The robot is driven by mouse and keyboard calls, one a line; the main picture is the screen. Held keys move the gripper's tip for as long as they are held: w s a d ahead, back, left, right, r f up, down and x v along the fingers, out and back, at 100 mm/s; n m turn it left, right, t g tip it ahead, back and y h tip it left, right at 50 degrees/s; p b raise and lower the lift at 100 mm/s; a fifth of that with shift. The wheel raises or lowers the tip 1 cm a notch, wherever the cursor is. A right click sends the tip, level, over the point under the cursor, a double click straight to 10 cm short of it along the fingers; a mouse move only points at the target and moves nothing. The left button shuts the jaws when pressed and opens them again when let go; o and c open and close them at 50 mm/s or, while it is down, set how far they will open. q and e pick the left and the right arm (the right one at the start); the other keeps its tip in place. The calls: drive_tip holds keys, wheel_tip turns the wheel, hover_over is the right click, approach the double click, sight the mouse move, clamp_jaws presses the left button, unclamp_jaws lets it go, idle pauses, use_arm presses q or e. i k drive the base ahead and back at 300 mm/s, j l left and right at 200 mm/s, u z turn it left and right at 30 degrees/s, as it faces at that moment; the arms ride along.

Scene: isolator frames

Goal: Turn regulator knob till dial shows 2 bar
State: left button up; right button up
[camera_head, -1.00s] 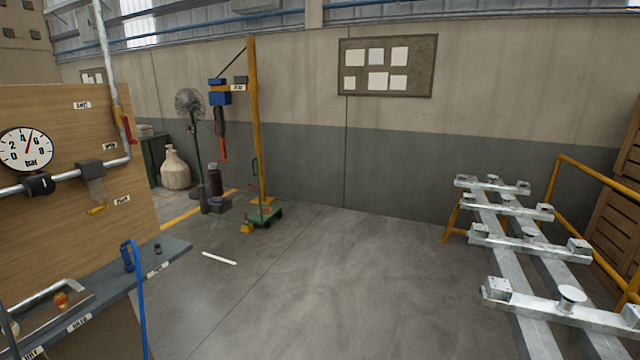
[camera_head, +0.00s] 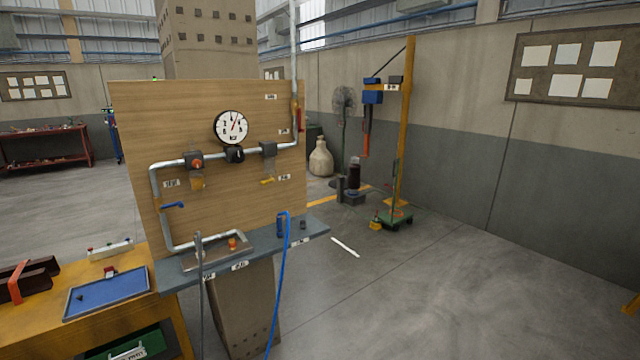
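The pressure dial (camera_head: 231,127) is a round white gauge with a red needle, mounted on a wooden panel (camera_head: 140,110) left of the picture's middle. The needle leans a little right of straight up; the numbers are too small to read now. Just below the dial, a black regulator knob (camera_head: 235,154) sits on the grey pipe. A dark block with an orange-red front (camera_head: 195,162) is on the pipe to its left, and another dark block (camera_head: 268,149) to its right. Neither of my grippers shows.
A grey shelf (camera_head: 309,231) juts out below the panel, with a metal tray and a blue hose (camera_head: 283,290) hanging down. A yellow bench (camera_head: 120,291) with a blue tray (camera_head: 106,293) stands at left. The floor at right is open.

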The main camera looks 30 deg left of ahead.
sight(238, 157)
drive_tip(key=u, duration=1.6)
